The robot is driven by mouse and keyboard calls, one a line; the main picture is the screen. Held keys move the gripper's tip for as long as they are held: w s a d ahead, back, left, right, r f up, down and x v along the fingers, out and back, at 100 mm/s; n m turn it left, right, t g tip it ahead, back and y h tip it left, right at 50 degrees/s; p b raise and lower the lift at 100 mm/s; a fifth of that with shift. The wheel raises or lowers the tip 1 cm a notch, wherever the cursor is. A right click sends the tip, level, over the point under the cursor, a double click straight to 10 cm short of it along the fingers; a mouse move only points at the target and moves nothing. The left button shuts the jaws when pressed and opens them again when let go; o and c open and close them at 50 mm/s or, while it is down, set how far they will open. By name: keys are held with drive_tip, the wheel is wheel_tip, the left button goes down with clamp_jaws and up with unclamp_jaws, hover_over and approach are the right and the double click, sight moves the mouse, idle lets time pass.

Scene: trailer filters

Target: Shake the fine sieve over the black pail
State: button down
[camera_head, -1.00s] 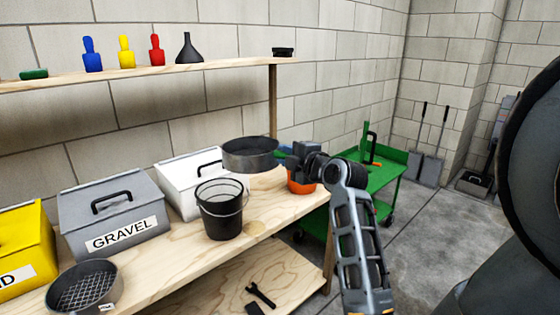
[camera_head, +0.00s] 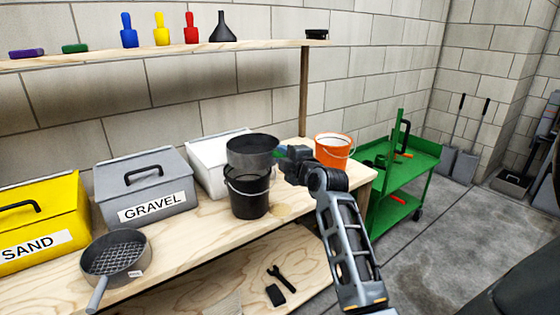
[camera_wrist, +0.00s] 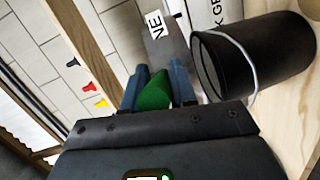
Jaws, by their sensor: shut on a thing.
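My gripper (camera_head: 285,153) is shut on the green handle (camera_wrist: 155,92) of a dark round sieve (camera_head: 252,152). The handle shows between the fingers in the wrist view. In the head view the sieve is level and its lower edge overlaps the mouth of the black pail (camera_head: 249,196). Whether it touches the pail, I cannot tell. The pail (camera_wrist: 265,62) stands upright on the wooden bench; its inside is mostly hidden in the head view. A white label (camera_wrist: 156,24) with the letters "NE" shows beyond the fingertips. The sieve's contents cannot be made out.
Another sieve with a coarse mesh (camera_head: 115,258) lies at the bench's front left. Yellow sand (camera_head: 45,215), grey gravel (camera_head: 150,185) and white (camera_head: 207,165) boxes line the back. An orange pail (camera_head: 333,152) stands right. A shelf (camera_head: 270,49) runs above; a green cart (camera_head: 400,180) is beyond.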

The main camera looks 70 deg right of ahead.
sight(272, 162)
drive_tip(key=shift+w+a+p, duration=0.2)
drive_tip(key=shift+a+p, duration=0.15)
drive_tip(key=shift+a, duration=0.35)
drive_tip(key=shift+w+a+p, duration=0.2)
drive_tip(key=shift+a+p, duration=0.15)
drive_tip(key=shift+a, duration=0.35)
idle(0.6)
drive_tip(key=shift+r, duration=0.15)
idle(0.4)
